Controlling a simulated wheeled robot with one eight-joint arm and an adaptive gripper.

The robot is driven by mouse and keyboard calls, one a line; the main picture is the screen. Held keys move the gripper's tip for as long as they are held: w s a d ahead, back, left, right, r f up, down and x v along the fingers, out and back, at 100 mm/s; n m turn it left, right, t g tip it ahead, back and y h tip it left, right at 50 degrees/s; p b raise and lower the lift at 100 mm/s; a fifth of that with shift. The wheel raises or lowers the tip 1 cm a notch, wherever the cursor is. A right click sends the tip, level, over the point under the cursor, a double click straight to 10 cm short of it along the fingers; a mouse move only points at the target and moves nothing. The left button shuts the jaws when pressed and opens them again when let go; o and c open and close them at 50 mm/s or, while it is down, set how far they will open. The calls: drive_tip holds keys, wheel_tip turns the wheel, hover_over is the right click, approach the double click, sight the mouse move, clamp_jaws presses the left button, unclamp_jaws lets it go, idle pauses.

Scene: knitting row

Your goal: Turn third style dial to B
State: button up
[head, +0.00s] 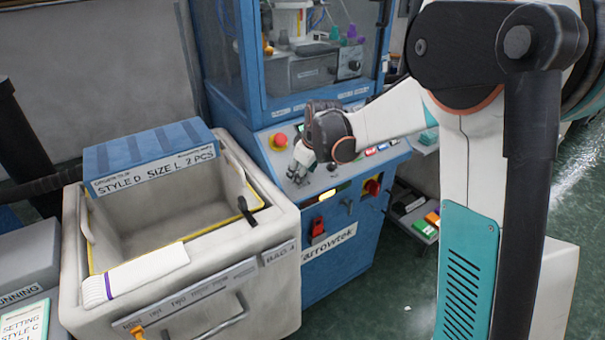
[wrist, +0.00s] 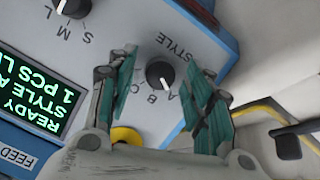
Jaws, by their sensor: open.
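The style dial (wrist: 158,71) is a black knob with a white pointer mark on a pale panel, lettered STYLE with A, B and C beside it. The mark points toward the A. My gripper (wrist: 164,88) is open, its teal-padded fingers on either side of the dial; I cannot tell whether they touch it. The display (wrist: 36,95) in the wrist view reads READY, STYLE A, 1 PCS L. In the head view my gripper (head: 301,174) is over the sloping panel of the blue machine (head: 335,262) and hides the dial.
A second dial (wrist: 72,8) marked S, M, L is beside the display. A red stop button (head: 280,140) stands on the panel, left of my gripper. A pale bin (head: 215,315) with a card reading STYLE D, SIZE L, 2 PCS stands left of the machine.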

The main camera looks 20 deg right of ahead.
drive_tip(key=c, duration=1)
drive_tip(key=shift+c, duration=0.2)
drive_tip(key=shift+m, duration=0.4)
drive_tip(key=m+p, duration=0.1)
drive_tip(key=m, duration=0.1)
drive_tip(key=shift+d+m+y, duration=0.1)
drive_tip(key=shift+m+y, duration=0.2)
drive_tip(key=shift+y, duration=0.1)
drive_tip(key=shift+m+y+p, duration=0.35)
drive_tip(key=shift+m+y, duration=0.15)
drive_tip(key=shift+m, duration=1.4)
